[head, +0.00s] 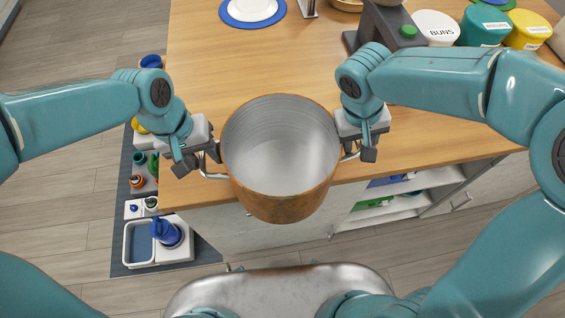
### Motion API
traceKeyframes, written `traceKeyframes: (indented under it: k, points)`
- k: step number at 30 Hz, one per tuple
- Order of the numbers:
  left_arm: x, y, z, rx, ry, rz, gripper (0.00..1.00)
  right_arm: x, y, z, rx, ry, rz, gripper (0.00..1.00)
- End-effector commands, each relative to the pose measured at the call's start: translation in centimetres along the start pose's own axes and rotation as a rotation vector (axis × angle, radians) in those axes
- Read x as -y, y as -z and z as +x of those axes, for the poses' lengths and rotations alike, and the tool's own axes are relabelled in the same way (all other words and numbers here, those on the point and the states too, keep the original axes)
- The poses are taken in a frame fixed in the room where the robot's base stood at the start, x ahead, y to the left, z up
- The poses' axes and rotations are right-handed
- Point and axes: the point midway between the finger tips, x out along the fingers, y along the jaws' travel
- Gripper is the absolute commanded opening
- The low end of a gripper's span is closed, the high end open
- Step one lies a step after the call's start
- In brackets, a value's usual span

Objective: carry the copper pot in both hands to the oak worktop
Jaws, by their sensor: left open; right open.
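The copper pot (277,208) is in the middle of the head view, upright, with a copper outside and an empty grey metal inside. It is at the front edge of the oak worktop (215,65) and hides part of that edge. I cannot tell how much of its base rests on the wood. A metal loop handle sticks out on each side. My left gripper (194,161) is open at the left handle. My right gripper (363,146) is open at the right handle. The fingers partly hide both handles, so contact is unclear.
A blue-rimmed white plate (252,10), a grey device (385,25), and a white "BUNS" canister (436,27) with teal and yellow ones stand at the back. Open shelves (390,207) are below the worktop. A mat with pet items (172,232) lies on the floor at left.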

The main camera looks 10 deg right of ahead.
Motion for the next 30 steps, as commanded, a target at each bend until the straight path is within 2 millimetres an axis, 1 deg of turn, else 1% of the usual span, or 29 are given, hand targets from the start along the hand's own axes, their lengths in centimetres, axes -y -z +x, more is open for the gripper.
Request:
traceKeyframes:
  k: [8,11,12,13,30]
  points:
    - [0.02,0.02,0.13,-0.001,0.000,0.000,0.45,0.01,0.02,0.12,-0.001,0.000,0.000,0.45]
    - [0.02,0.02,0.11,-0.001,0.000,0.000,0.16,0.01,0.02,0.11,-0.001,0.000,0.000,0.15]
    - [0.01,0.02,0.11,-0.001,0.000,0.000,0.03,0.01,0.02,0.10,-0.001,0.000,0.000,0.02]
    - [0.01,0.02,0.10,-0.001,0.000,0.000,0.00,0.01,0.02,0.10,0.000,0.000,0.001,0.00]
    - [-0.01,0.06,0.01,-0.002,0.000,0.000,0.00,-0.01,0.04,0.00,-0.002,0.000,0.001,0.00]
